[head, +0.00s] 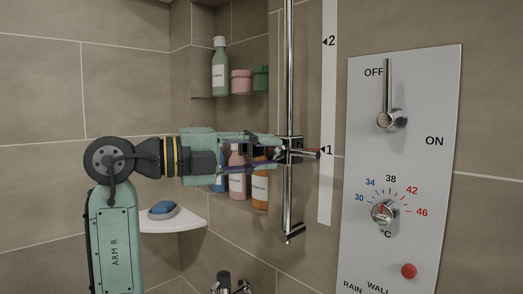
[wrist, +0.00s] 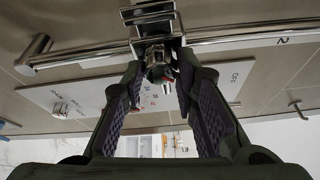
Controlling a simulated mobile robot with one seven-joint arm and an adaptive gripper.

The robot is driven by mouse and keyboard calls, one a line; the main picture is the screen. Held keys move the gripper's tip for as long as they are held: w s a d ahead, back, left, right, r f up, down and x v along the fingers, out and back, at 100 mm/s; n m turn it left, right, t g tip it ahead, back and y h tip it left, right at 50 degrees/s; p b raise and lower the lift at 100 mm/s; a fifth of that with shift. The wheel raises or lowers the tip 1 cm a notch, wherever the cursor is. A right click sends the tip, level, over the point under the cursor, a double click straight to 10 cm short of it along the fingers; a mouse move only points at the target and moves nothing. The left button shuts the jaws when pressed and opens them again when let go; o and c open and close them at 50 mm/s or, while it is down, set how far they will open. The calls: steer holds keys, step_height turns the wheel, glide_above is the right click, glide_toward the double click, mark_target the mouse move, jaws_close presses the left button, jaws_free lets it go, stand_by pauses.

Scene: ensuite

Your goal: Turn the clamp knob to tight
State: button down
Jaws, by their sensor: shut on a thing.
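The clamp (head: 292,144) sits on the vertical chrome rail (head: 289,75), level with the mark 1 on the white scale strip (head: 328,190). A small red-tipped pointer reaches from the clamp towards that mark. My gripper (head: 280,151) comes in level from the left, its fingers at the clamp. In the wrist view the clamp (wrist: 152,17) is at the top and its small knob (wrist: 157,62) lies between the two fingertips (wrist: 160,76). My gripper is shut on the knob. The fingers partly hide the knob, and I cannot read its turn setting.
A control panel (head: 375,260) with an OFF/ON lever (head: 388,90), a temperature dial (head: 384,211) and a red button (head: 409,271) is at the right. Bottles (head: 220,68) and jars stand in the niche behind. A corner shelf (head: 172,224) holds a blue soap (head: 163,209).

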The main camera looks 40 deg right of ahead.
steer(key=shift+m, duration=0.4)
steer(key=c, duration=1.3)
jaws_free()
steer(key=shift+a, duration=0.1)
steer(key=v, duration=1.2)
steer(key=shift+s+r, duration=0.1)
steer(key=shift+r, duration=0.15)
